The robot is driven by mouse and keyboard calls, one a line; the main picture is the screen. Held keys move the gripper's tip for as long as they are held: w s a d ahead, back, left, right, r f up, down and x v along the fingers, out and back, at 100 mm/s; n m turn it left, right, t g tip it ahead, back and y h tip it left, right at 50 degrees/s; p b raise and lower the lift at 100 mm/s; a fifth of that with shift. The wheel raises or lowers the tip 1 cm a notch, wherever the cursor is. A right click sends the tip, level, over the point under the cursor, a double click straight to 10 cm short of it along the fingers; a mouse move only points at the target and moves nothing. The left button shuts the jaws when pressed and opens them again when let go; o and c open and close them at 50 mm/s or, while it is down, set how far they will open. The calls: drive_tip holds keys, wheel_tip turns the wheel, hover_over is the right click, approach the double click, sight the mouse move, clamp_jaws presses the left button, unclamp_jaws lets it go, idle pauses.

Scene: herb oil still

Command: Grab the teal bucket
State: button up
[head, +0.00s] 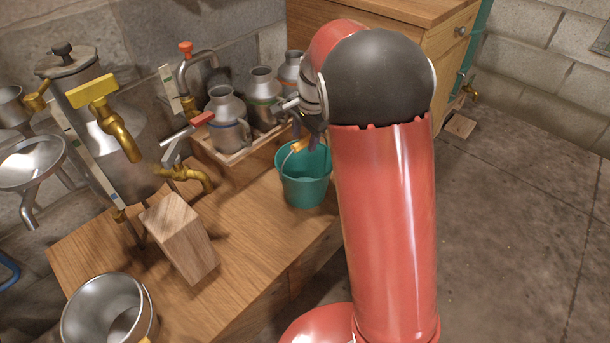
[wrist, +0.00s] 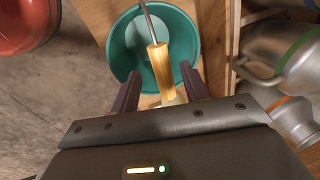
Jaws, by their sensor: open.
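The teal bucket (head: 304,180) stands upright on the wooden bench, left of my red arm in the head view. Its bail handle is raised, with a wooden grip (head: 300,145). In the wrist view the bucket (wrist: 196,42) is seen from above, and its wooden grip (wrist: 161,68) lies between my two fingers. My gripper (wrist: 158,82) is open, with one finger on each side of the grip and gaps on both sides. In the head view my gripper (head: 309,130) is at the bucket's top, partly hidden by my arm.
Several metal cans (head: 228,117) stand on a wooden tray behind the bucket. A brass tap (head: 190,175), a wooden block (head: 180,238) and a steel pail (head: 108,308) are on the left of the bench (head: 250,235). A wooden cabinet (head: 440,45) stands behind.

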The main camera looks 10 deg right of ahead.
sight(302, 141)
drive_tip(key=f, duration=0.2)
drive_tip(key=w+f, duration=0.1)
drive_tip(key=shift+a+f, duration=0.3)
drive_tip(key=shift+f, duration=0.05)
clamp_jaws()
